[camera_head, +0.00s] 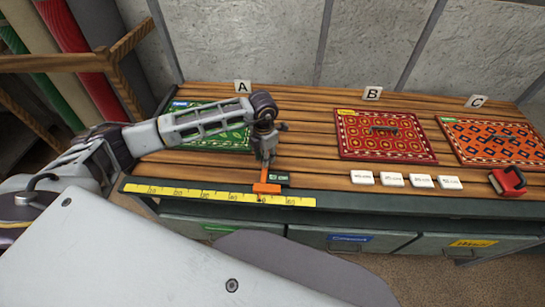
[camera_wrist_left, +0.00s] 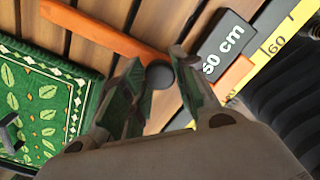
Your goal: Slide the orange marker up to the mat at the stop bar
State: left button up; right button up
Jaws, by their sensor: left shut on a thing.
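The orange marker (camera_head: 268,188) sits across the yellow ruler at the bench's front edge, its thin arm reaching back over the slats. In the left wrist view the marker's arm (camera_wrist_left: 95,30) carries a round black knob, with a black "50 cm" tag (camera_wrist_left: 222,45) beside it. My left gripper (camera_head: 265,158) is down over the marker; in the wrist view its fingers (camera_wrist_left: 160,92) are around the knob. The green leaf-patterned mat (camera_head: 238,138) lies left of the marker under sign A, largely hidden by my arm. A strip of bare slats separates mat and marker arm. I cannot make out the stop bar.
The yellow ruler (camera_head: 180,193) runs along the front edge. A red mat (camera_head: 350,150) lies under B and an orange mat (camera_head: 465,130) under C. Several white tags (camera_head: 392,180) and a red clamp-like object (camera_head: 507,182) stand at the front right.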

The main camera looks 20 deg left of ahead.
pick_arm(q)
jog(key=shift+s+a+b, duration=0.2)
jog(key=shift+s+a, duration=0.1)
jog(key=shift+a, duration=0.7)
jog(key=shift+s+a+b, duration=0.2)
jog(key=shift+s+a, duration=0.05)
jog(key=shift+a, duration=0.7)
jog(key=o, duration=0.9)
jog(key=shift+r, duration=0.15)
notch_tip(320, 180, up, 12)
